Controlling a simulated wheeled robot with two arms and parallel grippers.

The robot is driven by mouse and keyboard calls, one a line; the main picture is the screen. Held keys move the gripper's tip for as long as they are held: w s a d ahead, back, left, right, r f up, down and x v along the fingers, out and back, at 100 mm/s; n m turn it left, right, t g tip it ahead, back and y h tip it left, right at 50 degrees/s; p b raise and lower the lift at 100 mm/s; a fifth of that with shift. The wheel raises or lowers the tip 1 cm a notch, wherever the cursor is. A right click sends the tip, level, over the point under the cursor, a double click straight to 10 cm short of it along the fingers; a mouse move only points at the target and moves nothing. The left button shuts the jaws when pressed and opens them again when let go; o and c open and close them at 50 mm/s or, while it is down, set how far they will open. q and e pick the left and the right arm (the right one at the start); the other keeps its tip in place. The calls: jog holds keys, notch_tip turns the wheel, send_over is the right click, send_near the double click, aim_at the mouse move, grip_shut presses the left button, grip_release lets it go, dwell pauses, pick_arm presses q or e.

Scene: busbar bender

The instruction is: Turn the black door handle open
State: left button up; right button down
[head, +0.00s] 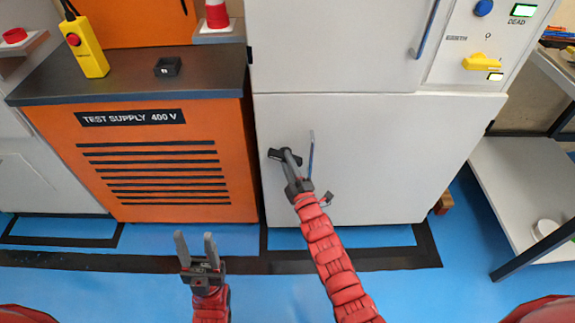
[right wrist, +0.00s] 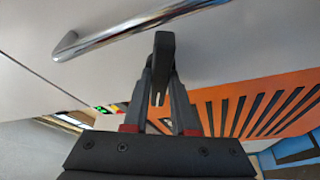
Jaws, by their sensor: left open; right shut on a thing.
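The black door handle (head: 275,155) is on the lower white cabinet door (head: 375,150), near its left edge, and lies roughly level. My right gripper (head: 288,157) is shut on the black handle, with fingers on both sides of it. In the right wrist view the black handle (right wrist: 163,48) stands between the two fingers (right wrist: 160,88), which hide part of it. My left gripper (head: 195,240) is open and empty, low in front of the orange cabinet and apart from it.
A chrome bar (head: 311,155) is on the same door, just right of my right gripper; it passes close above in the right wrist view (right wrist: 140,28). The orange test supply cabinet (head: 160,190) stands left. A grey shelf (head: 520,185) stands right. Blue floor is free in front.

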jog(key=m+t+h+b, duration=0.1)
jog(key=m+h, duration=0.1)
jog(key=m, duration=0.3)
jog(key=m+t+h+b, duration=0.1)
jog(key=m+h, duration=0.1)
jog(key=m, duration=0.4)
jog(key=m+t+h+b, duration=0.1)
jog(key=m+h, duration=0.1)
jog(key=m, duration=0.4)
jog(key=shift+a+f+t+h+b, duration=0.25)
jog(key=shift+a+t+h+b, duration=0.05)
jog(key=shift+h, duration=0.1)
jog(key=shift+m, duration=0.3)
jog(key=c, duration=0.7)
grip_release()
